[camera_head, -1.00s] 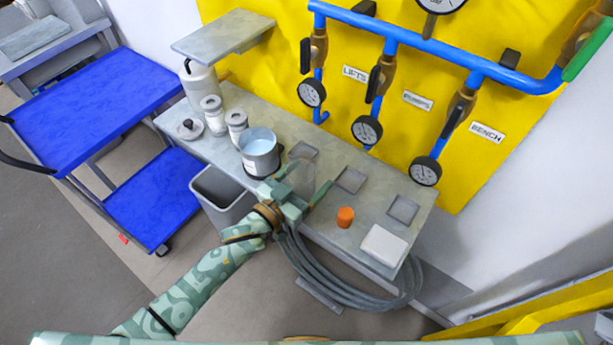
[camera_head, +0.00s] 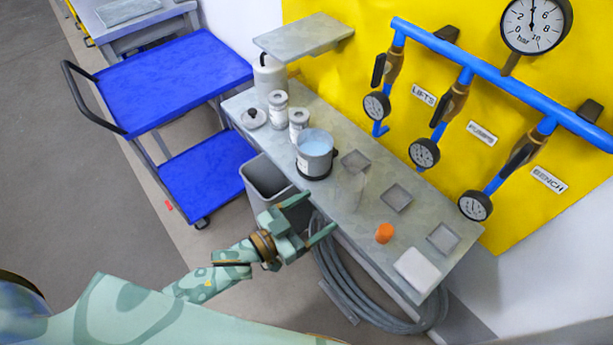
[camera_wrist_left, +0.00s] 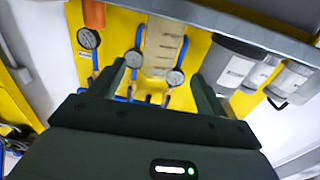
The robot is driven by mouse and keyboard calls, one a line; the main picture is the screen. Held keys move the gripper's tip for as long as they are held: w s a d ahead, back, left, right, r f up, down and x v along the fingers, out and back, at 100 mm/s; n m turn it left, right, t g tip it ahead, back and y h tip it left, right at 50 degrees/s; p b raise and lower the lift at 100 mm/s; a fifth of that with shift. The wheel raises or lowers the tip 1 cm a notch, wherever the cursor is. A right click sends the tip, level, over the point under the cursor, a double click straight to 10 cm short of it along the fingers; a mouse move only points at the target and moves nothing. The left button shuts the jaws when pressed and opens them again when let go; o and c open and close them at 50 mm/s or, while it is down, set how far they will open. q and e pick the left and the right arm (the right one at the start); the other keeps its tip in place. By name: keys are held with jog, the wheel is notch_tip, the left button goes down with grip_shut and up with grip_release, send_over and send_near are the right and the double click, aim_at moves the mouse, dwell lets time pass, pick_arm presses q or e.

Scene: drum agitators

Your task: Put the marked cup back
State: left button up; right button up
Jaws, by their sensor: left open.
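A clear cup, hard to make out, stands on the grey bench (camera_head: 365,235), near its front edge, in the head view (camera_head: 351,188). In the left wrist view the clear cup (camera_wrist_left: 164,45) shows dark marks on its wall and stands beyond the fingertips, between them in the picture. My left gripper (camera_head: 322,212) is open and empty in front of the bench edge, apart from the cup. In the left wrist view its fingers (camera_wrist_left: 161,77) are spread. Three dark square pads lie on the bench: one behind the cup (camera_head: 355,161), two to the right (camera_head: 397,198) (camera_head: 443,238).
A pot of pale blue liquid (camera_head: 315,150) and white jars (camera_head: 278,105) stand left on the bench. An orange plug (camera_head: 384,233) and a white block (camera_head: 416,268) are at right. A grey bin (camera_head: 262,178) and coiled hose (camera_head: 375,310) are below. A blue cart (camera_head: 205,170) stands left.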

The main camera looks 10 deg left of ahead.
pick_arm(q)
jog(key=s+a+f+n+g+y, duration=0.1)
jog(key=a+f+y, duration=0.25)
jog(key=f, duration=0.45)
jog(key=s+a+f+n+g+y, duration=0.15)
jog(key=a+f, duration=0.25)
jog(key=f, duration=0.4)
jog(key=s+a+f+g+y, duration=0.2)
jog(key=s+a+f, duration=0.1)
jog(key=s+f, duration=0.35)
jog(key=s+a+f+g+y, duration=0.2)
jog(key=s+a+f, duration=0.25)
jog(key=f, duration=0.25)
jog(key=s+a+f+n+g+y, duration=0.1)
jog(key=s+f+g, duration=0.2)
jog(key=s, duration=0.8)
jog(key=s+a+f+g+y, duration=0.1)
jog(key=s+f+g, duration=0.2)
jog(key=s, duration=0.9)
jog(key=shift+s+a+f+n+y, duration=0.2)
jog(key=shift+a+f+n+y, duration=0.15)
jog(key=shift+f, duration=0.6)
jog(key=shift+w+g, duration=0.1)
jog(key=shift+g, duration=0.15)
